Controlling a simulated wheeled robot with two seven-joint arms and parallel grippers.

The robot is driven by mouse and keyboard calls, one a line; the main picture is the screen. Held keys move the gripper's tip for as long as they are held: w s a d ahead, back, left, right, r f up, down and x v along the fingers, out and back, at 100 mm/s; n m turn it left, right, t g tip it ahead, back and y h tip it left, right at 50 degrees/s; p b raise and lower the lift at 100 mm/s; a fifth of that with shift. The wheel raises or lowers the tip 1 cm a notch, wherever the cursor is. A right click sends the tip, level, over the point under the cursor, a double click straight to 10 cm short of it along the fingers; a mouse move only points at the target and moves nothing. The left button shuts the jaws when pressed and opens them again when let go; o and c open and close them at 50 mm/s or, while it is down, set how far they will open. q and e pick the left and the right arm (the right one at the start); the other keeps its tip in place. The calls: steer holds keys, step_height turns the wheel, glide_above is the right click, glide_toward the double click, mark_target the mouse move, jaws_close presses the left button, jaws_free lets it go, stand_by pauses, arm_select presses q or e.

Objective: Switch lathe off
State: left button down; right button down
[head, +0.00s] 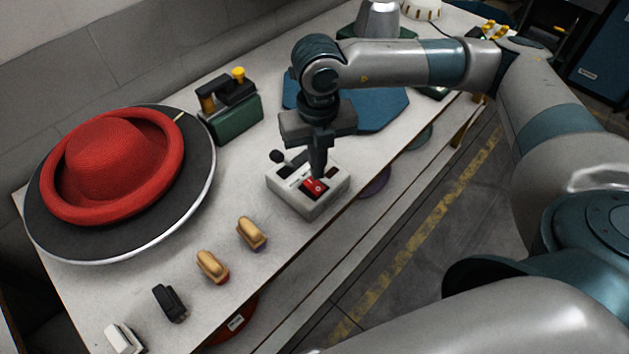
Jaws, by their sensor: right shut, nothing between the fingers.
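A pale grey switch box (293,200) stands on the table near its front edge. It carries a red rocker switch (312,187) and a small black lever (279,157) at its back left. My right gripper (318,173) points down over the box, with its shut fingertips at the red switch. I cannot tell whether the tips touch it. The fingers hide part of the box top. A red hat (108,158) lies on a dark round plate (190,190) with a pale rim, at the left; this may be the lathe. My left gripper is not in view.
A green block with black and yellow parts (232,119) stands behind the box. Gold-topped pieces (252,233), a black piece (168,303) and a white piece (124,338) line the front. A blue mat (375,115) lies under my right arm. Floor is beyond the table's right edge.

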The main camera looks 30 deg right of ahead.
steer(key=shift+r+p, duration=0.45)
steer(key=shift+r, duration=1)
steer(key=shift+s, duration=0.1)
